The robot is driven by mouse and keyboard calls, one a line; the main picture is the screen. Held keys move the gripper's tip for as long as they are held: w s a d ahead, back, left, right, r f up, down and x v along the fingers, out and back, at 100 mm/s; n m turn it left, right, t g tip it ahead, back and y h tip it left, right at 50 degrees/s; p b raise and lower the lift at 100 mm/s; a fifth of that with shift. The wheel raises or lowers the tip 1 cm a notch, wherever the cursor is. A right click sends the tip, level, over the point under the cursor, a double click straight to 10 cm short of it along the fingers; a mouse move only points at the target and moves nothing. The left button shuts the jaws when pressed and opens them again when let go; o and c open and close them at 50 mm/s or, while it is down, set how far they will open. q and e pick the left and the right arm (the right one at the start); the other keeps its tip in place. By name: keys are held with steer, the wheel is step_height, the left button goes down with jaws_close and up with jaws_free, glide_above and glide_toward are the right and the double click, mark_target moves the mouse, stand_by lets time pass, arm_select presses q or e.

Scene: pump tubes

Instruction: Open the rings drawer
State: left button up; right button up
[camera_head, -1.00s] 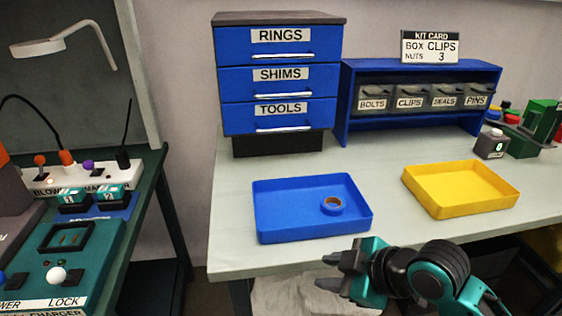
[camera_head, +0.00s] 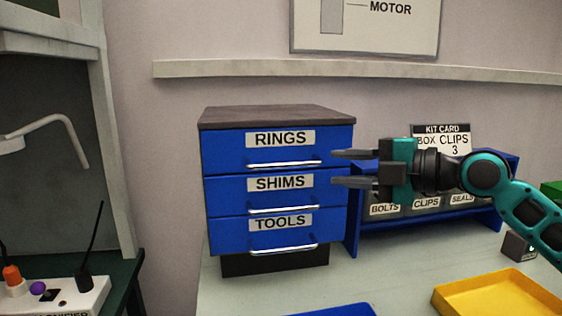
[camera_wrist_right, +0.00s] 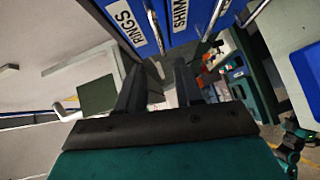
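The RINGS drawer (camera_head: 235,149) is the top blue drawer of a small cabinet with a dark top (camera_head: 275,115). It is shut, with a silver bar handle (camera_head: 283,164) low on its front. My right gripper (camera_head: 342,169) is open and empty, just right of the handle, its fingers pointing left and set one above the other. In the right wrist view the open fingers (camera_wrist_right: 160,83) show below the RINGS label (camera_wrist_right: 126,22), with the drawer handle (camera_wrist_right: 153,28) ahead of them, apart from it. My left gripper is not in view.
The SHIMS (camera_head: 230,197) and TOOLS (camera_head: 232,234) drawers below are shut. A blue rack (camera_head: 430,222) with labelled bins stands to the right, behind my right arm, with a kit card (camera_head: 428,129) on top. A yellow tray (camera_head: 505,290) and a blue tray (camera_head: 340,311) are in front.

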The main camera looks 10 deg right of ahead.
mark_target(289, 166)
steer(key=p+x, duration=0.2)
steer(key=x, duration=0.9)
steer(key=shift+s+a, duration=0.1)
steer(key=shift+a, duration=0.15)
steer(key=shift+w+a, duration=0.25)
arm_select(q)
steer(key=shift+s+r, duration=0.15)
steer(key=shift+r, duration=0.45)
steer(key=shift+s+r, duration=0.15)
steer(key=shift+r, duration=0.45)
arm_select(e)
steer(key=shift+w+a+f, duration=0.1)
steer(key=shift+w, duration=0.05)
steer(key=shift+c, duration=0.5)
steer(key=c, duration=0.4)
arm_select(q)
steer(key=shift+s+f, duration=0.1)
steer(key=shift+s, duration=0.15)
arm_select(e)
jaws_close()
